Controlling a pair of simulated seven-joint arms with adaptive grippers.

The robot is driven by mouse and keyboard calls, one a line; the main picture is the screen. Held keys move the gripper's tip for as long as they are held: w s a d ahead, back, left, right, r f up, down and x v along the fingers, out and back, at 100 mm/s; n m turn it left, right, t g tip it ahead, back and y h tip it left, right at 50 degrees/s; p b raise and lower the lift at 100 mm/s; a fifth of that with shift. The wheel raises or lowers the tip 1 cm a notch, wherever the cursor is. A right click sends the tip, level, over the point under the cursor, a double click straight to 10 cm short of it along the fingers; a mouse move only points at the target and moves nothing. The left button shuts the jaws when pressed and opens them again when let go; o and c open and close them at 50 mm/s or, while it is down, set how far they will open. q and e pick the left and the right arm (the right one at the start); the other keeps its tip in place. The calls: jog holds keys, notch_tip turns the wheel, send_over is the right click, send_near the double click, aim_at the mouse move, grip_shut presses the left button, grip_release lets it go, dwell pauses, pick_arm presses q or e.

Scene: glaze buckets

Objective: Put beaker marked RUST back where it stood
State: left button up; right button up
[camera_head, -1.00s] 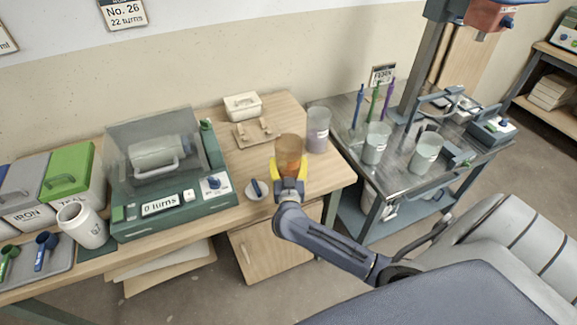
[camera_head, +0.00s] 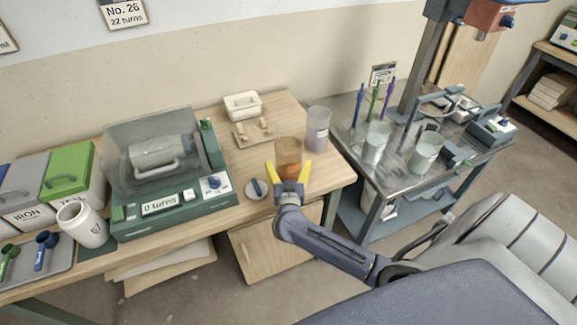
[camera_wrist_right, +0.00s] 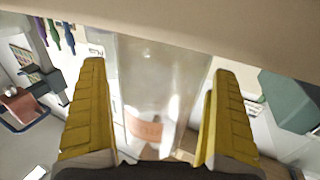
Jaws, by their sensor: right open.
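A beaker with amber-brown contents (camera_head: 288,150) stands upright on the wooden bench; I cannot read its marking. My right gripper (camera_head: 288,170), with yellow fingers, is open just in front of it. In the right wrist view the glass beaker (camera_wrist_right: 165,75) shows between the two spread fingers, with an orange patch low on it. A gap shows on each side in that view. A second beaker with mauve-grey contents (camera_head: 317,130) stands close behind and to the right. My left gripper is not in view.
A small round dish (camera_head: 256,190) lies left of my gripper. A wooden rack (camera_head: 252,133) and a white box (camera_head: 242,105) are behind. A green machine (camera_head: 170,185) stands left. A metal cart (camera_head: 395,180) with more beakers is to the right.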

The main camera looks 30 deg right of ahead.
jog(key=shift+r, duration=0.1)
jog(key=shift+s+a, duration=0.15)
jog(key=shift+s, duration=0.05)
jog(key=v, duration=1.1)
jog(key=shift+s, duration=0.25)
jog(key=shift+a, duration=0.2)
